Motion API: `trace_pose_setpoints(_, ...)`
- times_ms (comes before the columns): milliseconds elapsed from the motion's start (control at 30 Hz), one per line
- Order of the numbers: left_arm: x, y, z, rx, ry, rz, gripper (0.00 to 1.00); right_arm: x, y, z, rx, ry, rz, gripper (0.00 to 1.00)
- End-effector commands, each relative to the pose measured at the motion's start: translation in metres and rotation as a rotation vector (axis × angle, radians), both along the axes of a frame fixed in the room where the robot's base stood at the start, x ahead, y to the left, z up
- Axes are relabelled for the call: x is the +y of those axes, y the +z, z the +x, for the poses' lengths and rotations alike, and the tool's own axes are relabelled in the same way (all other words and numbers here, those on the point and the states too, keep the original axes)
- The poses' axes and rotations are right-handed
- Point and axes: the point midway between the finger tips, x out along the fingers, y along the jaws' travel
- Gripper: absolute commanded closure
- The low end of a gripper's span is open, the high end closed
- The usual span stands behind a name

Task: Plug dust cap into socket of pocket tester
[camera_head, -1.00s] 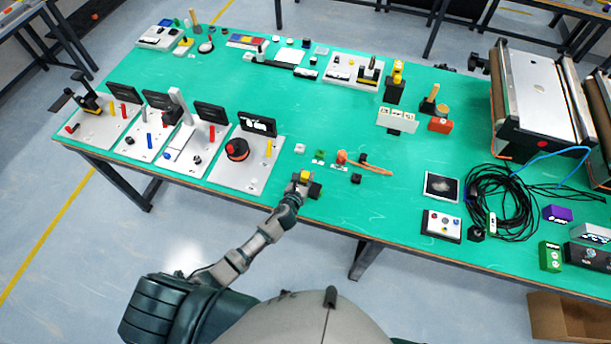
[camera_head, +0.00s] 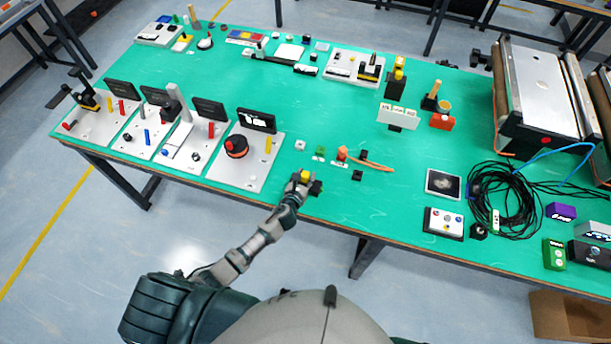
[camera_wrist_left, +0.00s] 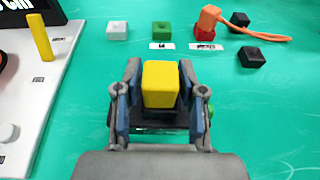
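My left gripper (camera_head: 304,177) is low over the front edge of the table. In the left wrist view its two fingers (camera_wrist_left: 160,90) stand on either side of a yellow block (camera_wrist_left: 160,84). Whether the finger pads press on the block is not clear. A black piece (camera_head: 316,188) shows beside and below the gripper. Beyond it, an orange cap-like piece with a long strap (camera_wrist_left: 250,28) sits at a red block (camera_wrist_left: 204,34). I cannot tell for sure which piece is the dust cap or the pocket tester. My right gripper is not in view.
A white block (camera_wrist_left: 117,31), a green block (camera_wrist_left: 162,30) and black blocks (camera_wrist_left: 251,57) stand just beyond the gripper. Panel boards (camera_head: 240,165) are to the left. A button box (camera_head: 444,223) and a black cable coil (camera_head: 505,200) are to the right.

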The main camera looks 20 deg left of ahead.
Motion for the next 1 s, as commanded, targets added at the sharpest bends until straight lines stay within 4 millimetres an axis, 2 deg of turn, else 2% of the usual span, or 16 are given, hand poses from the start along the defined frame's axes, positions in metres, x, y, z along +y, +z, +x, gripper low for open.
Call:
trace_pose_setpoints(333, 0.000, 0.001, -0.001, 0.000, 0.000, 0.000, 0.42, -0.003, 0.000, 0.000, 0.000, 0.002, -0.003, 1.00)
trace_pose_setpoints(433, 0.001, 0.002, -0.008, 0.000, -0.001, 0.001, 0.42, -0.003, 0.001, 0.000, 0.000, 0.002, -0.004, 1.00)
trace_pose_setpoints(567, 0.002, 0.009, -0.030, 0.000, -0.003, 0.001, 0.42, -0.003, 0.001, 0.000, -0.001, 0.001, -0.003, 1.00)
trace_pose_setpoints(800, 0.007, 0.024, -0.081, 0.001, -0.002, -0.001, 0.42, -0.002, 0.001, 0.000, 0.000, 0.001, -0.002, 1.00)
trace_pose_setpoints(1000, 0.008, 0.033, -0.107, 0.001, -0.001, 0.001, 0.42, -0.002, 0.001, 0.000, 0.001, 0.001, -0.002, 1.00)
